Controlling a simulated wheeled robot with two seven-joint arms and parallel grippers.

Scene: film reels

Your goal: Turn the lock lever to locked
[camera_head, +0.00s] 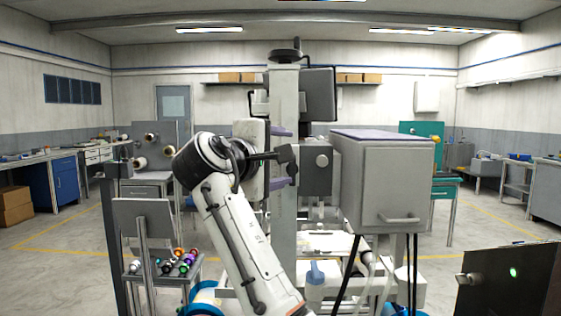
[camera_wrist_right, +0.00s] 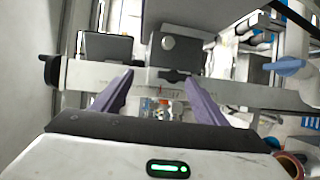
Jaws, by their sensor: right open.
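My right gripper (camera_head: 283,157) is open in front of the machine's pale column (camera_head: 285,225). Its purple fingers are spread, one above the other in the head view. In the right wrist view my right gripper (camera_wrist_right: 160,78) shows the fingers apart with nothing held between them. A small dark lever-like part (camera_wrist_right: 173,75) sits on the column between the fingertips, apart from both. A dark block (camera_head: 288,155) beside the grey box is probably the same part. Which way the lever is turned I cannot tell. My left gripper is not in view.
A small grey box with a round knob (camera_head: 321,160) sits right of the column, beside a large grey cabinet (camera_head: 387,185). A cart with colourful reels (camera_head: 178,262) stands left. A dark panel (camera_head: 512,285) fills the lower right.

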